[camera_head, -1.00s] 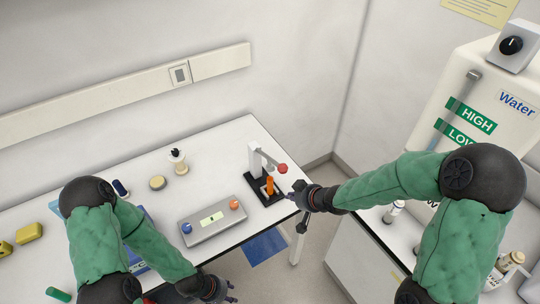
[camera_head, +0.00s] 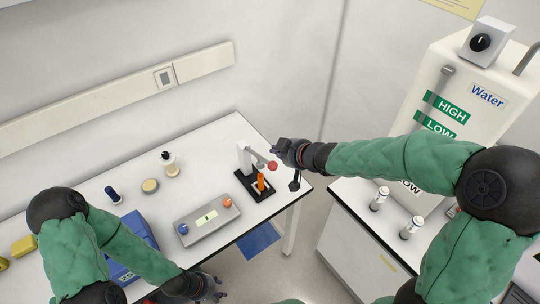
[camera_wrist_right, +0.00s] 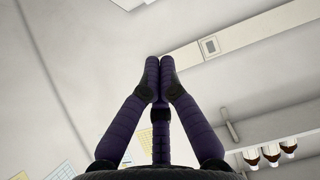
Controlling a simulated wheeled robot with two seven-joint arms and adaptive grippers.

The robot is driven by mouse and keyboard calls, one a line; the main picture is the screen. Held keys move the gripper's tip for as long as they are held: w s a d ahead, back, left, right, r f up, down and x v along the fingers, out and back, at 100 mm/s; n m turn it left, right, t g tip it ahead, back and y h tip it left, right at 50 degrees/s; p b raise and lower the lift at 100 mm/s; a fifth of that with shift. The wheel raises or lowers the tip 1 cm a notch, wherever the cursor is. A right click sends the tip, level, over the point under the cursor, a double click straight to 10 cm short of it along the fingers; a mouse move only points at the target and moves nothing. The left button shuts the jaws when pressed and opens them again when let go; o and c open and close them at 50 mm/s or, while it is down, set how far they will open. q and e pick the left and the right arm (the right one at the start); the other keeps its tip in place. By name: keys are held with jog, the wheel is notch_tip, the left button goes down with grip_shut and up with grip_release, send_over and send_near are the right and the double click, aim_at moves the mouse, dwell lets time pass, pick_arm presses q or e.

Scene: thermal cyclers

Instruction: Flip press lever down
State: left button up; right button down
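The press (camera_head: 244,160) stands at the right end of the white table, with a white column on a black base. Its lever sticks out to the right, raised, and ends in a red knob (camera_head: 272,166). An orange piece (camera_head: 261,183) stands upright on the base. My right gripper (camera_head: 278,150) is just above and beside the red knob; I cannot tell whether it touches. In the right wrist view its fingers (camera_wrist_right: 160,68) are together with nothing visible between them. My left gripper (camera_head: 217,291) is low near the table's front edge; its finger opening is unclear.
A grey device (camera_head: 207,219) with blue and orange knobs sits left of the press. A blue box (camera_head: 130,240) is further left, partly behind my left arm. A water tank (camera_head: 465,100) stands at right. A floor gap separates the table (camera_head: 210,150) from the right counter (camera_head: 350,225).

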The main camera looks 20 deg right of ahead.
aim_at(269, 162)
jog(key=shift+w+a+f+b, duration=0.25)
jog(key=shift+w+f+b, duration=0.5)
jog(key=shift+f, duration=0.6)
jog(key=shift+w+a+f+b, duration=0.25)
jog(key=shift+w+f+b, duration=0.5)
jog(key=shift+f, duration=0.55)
jog(key=shift+w+a+f+b, duration=0.25)
jog(key=shift+w+f+b, duration=0.5)
jog(key=shift+f, duration=0.6)
jog(key=shift+s, duration=0.1)
